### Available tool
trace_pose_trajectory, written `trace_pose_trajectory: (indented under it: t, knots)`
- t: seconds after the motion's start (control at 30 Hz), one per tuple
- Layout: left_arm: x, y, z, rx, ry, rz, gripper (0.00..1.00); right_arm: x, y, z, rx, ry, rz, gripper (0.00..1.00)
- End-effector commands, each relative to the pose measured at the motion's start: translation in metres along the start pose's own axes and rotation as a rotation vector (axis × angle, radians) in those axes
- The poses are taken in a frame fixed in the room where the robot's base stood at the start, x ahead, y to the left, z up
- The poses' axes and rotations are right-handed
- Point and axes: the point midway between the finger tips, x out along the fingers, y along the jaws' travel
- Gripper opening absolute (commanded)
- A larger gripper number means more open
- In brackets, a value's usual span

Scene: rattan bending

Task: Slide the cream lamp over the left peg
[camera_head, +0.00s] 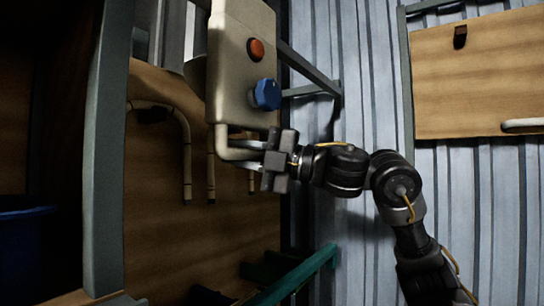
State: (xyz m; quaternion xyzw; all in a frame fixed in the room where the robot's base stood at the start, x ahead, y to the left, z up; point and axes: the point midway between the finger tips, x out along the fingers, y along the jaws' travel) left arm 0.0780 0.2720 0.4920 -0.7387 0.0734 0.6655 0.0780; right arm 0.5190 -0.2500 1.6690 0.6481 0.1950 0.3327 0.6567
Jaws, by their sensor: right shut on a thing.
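A cream bent tube (222,146), which looks like the cream lamp, runs down below a cream box and turns right into my right gripper (268,160). The right gripper is shut on its lower end; the jaws hide part of it. The tube's upper part is hidden or merges with the box, so I cannot tell where it ends. Another dark peg (460,36) is on the right board. I cannot tell which is the left peg. My left gripper is out of view.
The cream box (228,60) with a red button (256,49) and blue knob (266,95) is just above my right gripper. A grey post (107,150) stands left. A green rail (298,277) lies below. A blue bin (25,250) is at left.

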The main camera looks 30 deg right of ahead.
Motion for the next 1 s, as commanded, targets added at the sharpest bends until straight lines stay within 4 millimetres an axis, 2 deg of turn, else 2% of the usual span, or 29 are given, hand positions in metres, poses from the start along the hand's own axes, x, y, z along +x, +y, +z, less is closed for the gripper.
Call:
trace_pose_trajectory:
  t: [0.03,0.1,0.2,0.57,0.6,0.73,1.0]
  knots:
    - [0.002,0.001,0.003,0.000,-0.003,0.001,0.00,0.005,-0.001,-0.014,-0.004,0.009,-0.002,0.00]
    - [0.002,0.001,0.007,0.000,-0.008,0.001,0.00,0.010,0.000,-0.026,-0.004,0.007,0.000,0.00]
    - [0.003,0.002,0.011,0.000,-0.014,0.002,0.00,0.014,-0.001,-0.037,-0.003,0.004,-0.001,0.00]
    - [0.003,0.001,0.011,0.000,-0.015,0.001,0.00,0.015,-0.001,-0.041,-0.001,0.002,-0.002,0.00]
    - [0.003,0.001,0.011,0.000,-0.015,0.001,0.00,0.015,-0.001,-0.041,-0.001,0.002,-0.002,0.22]
    - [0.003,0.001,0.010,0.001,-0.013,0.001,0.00,0.015,0.000,-0.041,-0.001,0.001,-0.001,0.39]
    - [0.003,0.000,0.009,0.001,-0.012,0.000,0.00,0.014,0.000,-0.040,-0.001,-0.002,0.001,0.41]
